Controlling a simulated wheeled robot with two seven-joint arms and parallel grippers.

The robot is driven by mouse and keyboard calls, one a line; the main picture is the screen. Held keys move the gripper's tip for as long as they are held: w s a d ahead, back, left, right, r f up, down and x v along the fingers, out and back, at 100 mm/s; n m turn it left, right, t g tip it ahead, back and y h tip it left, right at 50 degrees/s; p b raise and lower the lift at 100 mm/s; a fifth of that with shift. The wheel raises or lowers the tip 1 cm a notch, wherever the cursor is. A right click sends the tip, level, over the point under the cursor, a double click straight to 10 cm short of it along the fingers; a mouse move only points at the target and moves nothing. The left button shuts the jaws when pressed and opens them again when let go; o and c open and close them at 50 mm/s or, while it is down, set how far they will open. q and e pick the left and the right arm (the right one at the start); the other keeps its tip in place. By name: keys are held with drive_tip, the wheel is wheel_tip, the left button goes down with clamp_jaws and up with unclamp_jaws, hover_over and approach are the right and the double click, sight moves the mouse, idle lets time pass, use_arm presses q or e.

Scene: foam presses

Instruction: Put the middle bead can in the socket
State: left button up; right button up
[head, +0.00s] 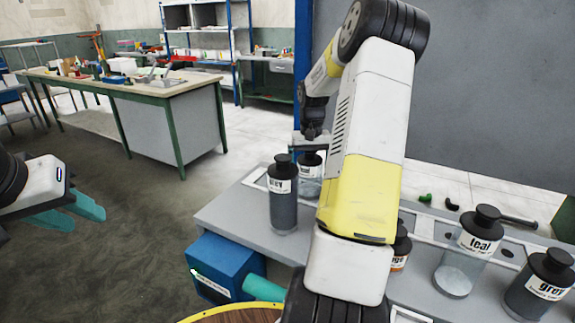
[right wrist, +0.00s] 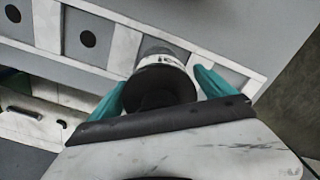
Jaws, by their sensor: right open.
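Several bead cans with black caps stand on the grey bench. A dark can (head: 283,200) is at its left, and a pale-labelled can (head: 309,170) stands just behind it, partly hidden. A can (head: 400,247) with an orange-looking label is mostly behind my right arm. I cannot tell which is the middle one. My right gripper (right wrist: 163,88) is open, its teal fingers either side of a black-capped can (right wrist: 160,85). My left gripper (head: 82,212) is open and empty, away from the bench.
In the right wrist view a pale strip (right wrist: 125,50) has square panels with dark round holes, left of the can. A blue box (head: 225,268) with a teal cylinder is at the bench's front. A workbench (head: 120,85) with clutter stands far left. The floor between is clear.

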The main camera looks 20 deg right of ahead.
drive_tip(key=shift+r, duration=0.15)
wheel_tip(320, 180, up, 12)
drive_tip(key=shift+a+f, duration=0.1)
drive_tip(key=s+a+r+n+t, duration=0.1)
drive_tip(key=s+a+r, duration=0.3)
drive_tip(key=a, duration=0.3)
drive_tip(key=s+a+r+n+t, duration=0.1)
drive_tip(key=s+a+r+t, duration=0.1)
drive_tip(key=s+a+r, duration=0.4)
drive_tip(key=s+a+f+n+t+y, duration=0.2)
drive_tip(key=s+a+f+t, duration=0.1)
drive_tip(key=s+a, duration=0.8)
drive_tip(key=shift+s+a+f, duration=0.2)
drive_tip(key=shift+s+f, duration=0.4)
drive_tip(key=shift+s, duration=0.55)
